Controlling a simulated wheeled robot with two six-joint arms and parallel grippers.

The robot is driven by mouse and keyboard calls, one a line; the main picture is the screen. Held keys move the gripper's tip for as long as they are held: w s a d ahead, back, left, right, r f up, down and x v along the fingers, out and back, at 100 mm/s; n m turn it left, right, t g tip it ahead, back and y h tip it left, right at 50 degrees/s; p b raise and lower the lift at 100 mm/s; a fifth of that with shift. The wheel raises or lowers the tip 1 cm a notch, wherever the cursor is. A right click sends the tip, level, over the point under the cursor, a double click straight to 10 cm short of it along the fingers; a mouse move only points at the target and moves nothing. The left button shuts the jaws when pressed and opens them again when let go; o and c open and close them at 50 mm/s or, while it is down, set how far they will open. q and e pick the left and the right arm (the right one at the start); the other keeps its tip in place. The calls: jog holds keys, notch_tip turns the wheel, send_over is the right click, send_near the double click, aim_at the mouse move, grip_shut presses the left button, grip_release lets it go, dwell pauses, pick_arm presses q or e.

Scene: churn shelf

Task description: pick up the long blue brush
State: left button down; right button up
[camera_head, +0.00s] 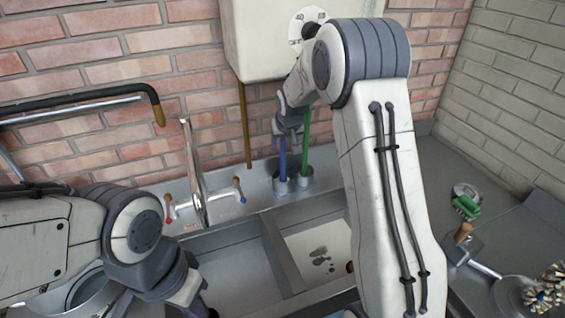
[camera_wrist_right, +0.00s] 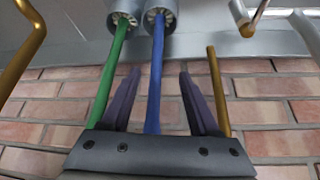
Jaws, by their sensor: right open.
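My right gripper (camera_head: 288,128) is open at the upper part of the blue handle. In the right wrist view the blue handle (camera_wrist_right: 155,75) runs between the two spread fingers of the right gripper (camera_wrist_right: 159,74), with gaps on both sides. My left arm comes in at the lower left; its gripper, low in the head view, is too unclear to read.
A green-handled brush (camera_head: 306,130) stands in the neighbouring cup, just outside one finger (camera_wrist_right: 103,85). A tap (camera_head: 195,175) rises left of the cups. A white tank (camera_head: 262,45) hangs above.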

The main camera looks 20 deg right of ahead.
aim_at(283, 155)
jog(key=x, duration=0.3)
jog(key=shift+f+p, duration=0.2)
jog(key=shift+p, duration=0.1)
jog(key=p+x, duration=0.1)
jog(key=x, duration=0.1)
jog(key=p+x, duration=0.1)
jog(key=x, duration=0.1)
jog(key=shift+d+f, duration=0.15)
jog(key=shift+d, duration=0.1)
jog(key=shift+w+f+p, duration=0.3)
jog(key=shift+f+p, duration=0.05)
jog(key=shift+f, duration=0.15)
jog(key=shift+f+b, duration=0.3)
jog(key=shift+b, duration=0.1)
grip_shut()
dwell(1.0)
